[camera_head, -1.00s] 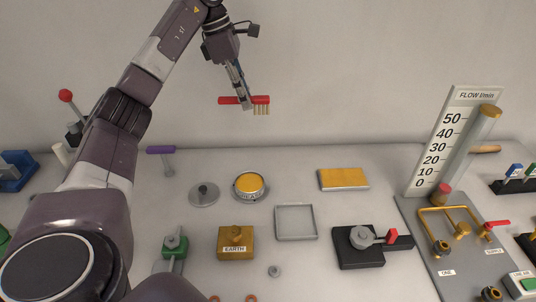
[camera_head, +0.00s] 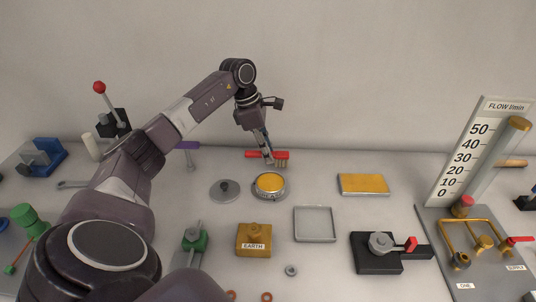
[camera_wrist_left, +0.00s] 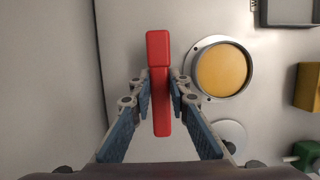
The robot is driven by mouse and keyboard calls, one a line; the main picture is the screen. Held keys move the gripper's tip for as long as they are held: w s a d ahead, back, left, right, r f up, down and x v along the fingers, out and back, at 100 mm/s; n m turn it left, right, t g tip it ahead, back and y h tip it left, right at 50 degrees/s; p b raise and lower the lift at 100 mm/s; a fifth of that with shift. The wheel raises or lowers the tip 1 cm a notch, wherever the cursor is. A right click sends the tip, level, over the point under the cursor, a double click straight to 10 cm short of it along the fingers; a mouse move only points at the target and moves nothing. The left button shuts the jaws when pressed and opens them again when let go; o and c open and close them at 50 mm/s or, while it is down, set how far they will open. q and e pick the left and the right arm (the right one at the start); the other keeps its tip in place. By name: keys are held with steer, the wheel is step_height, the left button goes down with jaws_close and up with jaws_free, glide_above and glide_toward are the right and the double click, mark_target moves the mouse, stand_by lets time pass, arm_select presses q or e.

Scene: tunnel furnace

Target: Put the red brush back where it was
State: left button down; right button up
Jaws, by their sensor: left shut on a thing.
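My left gripper (camera_head: 268,158) is shut on the red brush (camera_head: 282,155). It grips the red handle near its middle, and the pale bristles point down. The brush is behind the round yellow-filled dish (camera_head: 270,184), near the back of the bench. I cannot tell whether the bristles touch the bench. In the left wrist view the red brush (camera_wrist_left: 158,48) lies lengthwise between the two blue-padded fingers of the left gripper (camera_wrist_left: 160,98), left of the round dish (camera_wrist_left: 222,70). My right gripper is not in view.
A grey knobbed lid (camera_head: 225,189) lies left of the dish. A purple-handled tool (camera_head: 188,146) is farther left. A yellow block (camera_head: 363,184) and an empty square tray (camera_head: 315,224) are to the right. The bench between dish and yellow block is clear.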

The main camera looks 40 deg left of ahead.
mark_target(256, 152)
arm_select(q)
steer(key=shift+f, duration=0.7)
steer(key=c, duration=1.8)
jaws_free()
steer(key=shift+r, duration=0.1)
steer(key=v, duration=1.2)
steer(key=shift+r+b, duration=0.1)
steer(key=shift+b, duration=0.25)
